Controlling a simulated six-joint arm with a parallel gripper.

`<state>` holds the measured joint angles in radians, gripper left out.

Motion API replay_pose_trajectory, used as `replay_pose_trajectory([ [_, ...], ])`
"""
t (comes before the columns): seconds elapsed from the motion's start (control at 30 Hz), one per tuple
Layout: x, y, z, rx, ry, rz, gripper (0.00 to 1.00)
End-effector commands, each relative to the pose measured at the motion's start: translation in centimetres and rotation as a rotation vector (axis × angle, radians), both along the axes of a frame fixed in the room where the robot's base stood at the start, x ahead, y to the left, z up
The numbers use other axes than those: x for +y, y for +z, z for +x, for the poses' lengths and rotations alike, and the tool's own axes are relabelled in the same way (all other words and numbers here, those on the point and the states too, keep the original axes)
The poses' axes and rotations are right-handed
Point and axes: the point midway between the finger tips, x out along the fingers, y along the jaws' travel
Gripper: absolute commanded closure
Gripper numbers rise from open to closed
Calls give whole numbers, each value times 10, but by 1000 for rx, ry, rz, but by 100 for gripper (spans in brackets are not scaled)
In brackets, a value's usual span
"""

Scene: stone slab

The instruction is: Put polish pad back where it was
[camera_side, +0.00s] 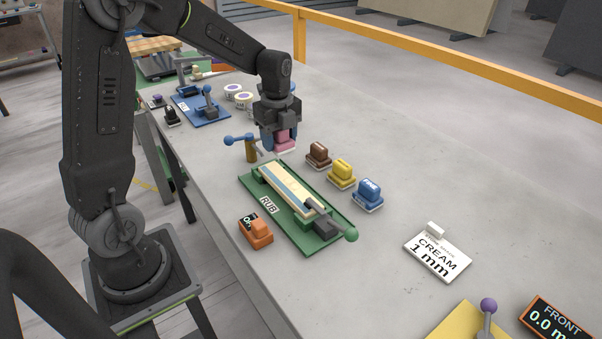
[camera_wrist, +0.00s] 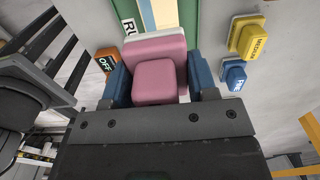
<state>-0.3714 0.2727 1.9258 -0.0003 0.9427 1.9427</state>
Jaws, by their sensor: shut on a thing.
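My gripper (camera_side: 281,133) is shut on a pink pad with a white underside, which appears to be the polish pad (camera_side: 284,146). In the wrist view the pad (camera_wrist: 158,72) sits between the two blue fingers of my gripper (camera_wrist: 160,82). In the side view the pad is near the far end of the green board marked RUB (camera_side: 309,242), at the upper end of the row of pads. Whether its underside touches the slab is hard to tell. The row holds a brown pad (camera_side: 318,155), a yellow pad (camera_side: 341,173) and a blue pad (camera_side: 369,193).
A striped strip (camera_side: 290,188) lies clamped on the green board. A blue-handled lever (camera_side: 248,146) stands left of my gripper. An orange OFF switch (camera_side: 256,231) is at the board's left. Bare slab lies right of the pads, before the CREAM sign (camera_side: 438,256).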

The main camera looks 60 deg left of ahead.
Motion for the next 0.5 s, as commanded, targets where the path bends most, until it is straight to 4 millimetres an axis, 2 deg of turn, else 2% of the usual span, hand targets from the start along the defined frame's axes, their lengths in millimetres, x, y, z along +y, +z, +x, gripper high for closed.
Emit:
replay_pose_trajectory([
  [0.17,-2,0,2,0,-1,0,69],
  [0.27,-11,-1,15,0,-6,0,69],
  [0.37,-33,-4,41,0,-10,0,69],
  [0.5,-76,-10,79,0,-10,0,69],
])
